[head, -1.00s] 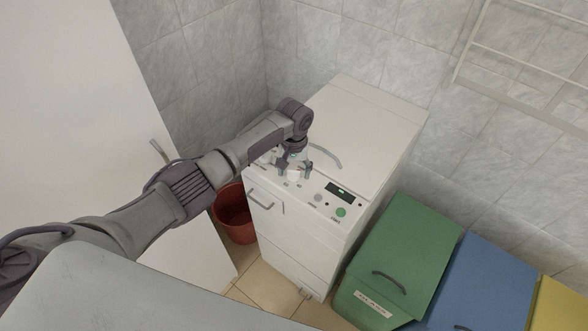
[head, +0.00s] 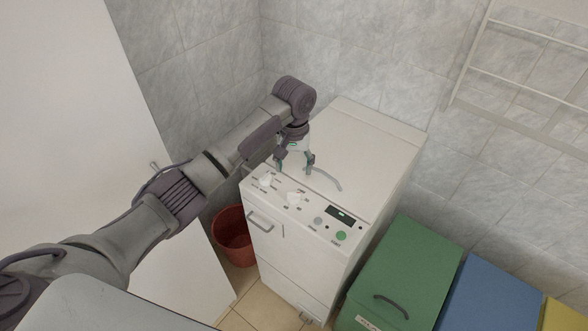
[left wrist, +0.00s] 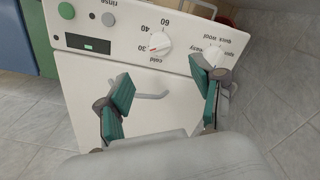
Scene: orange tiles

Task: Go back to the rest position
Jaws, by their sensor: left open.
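A white top-loading washing machine (head: 370,145) stands in the corner, with its lid closed. Its control panel (head: 315,207) has two white knobs, a dark display (head: 341,216), a grey button and a green button (head: 341,236). My left gripper (head: 294,168) is open and empty, above the lid's front edge just behind the knobs. In the left wrist view its teal-padded fingers (left wrist: 165,88) are spread apart, with the temperature knob (left wrist: 160,42) beyond the gap between them. The other knob (left wrist: 213,55) is partly behind one finger. My right gripper is not in view.
A red bucket (head: 234,238) stands on the floor left of the machine, beside a white door or panel (head: 90,120). Green (head: 405,270), blue (head: 488,295) and yellow bins stand at the right. A white rack (head: 520,75) hangs on the tiled wall.

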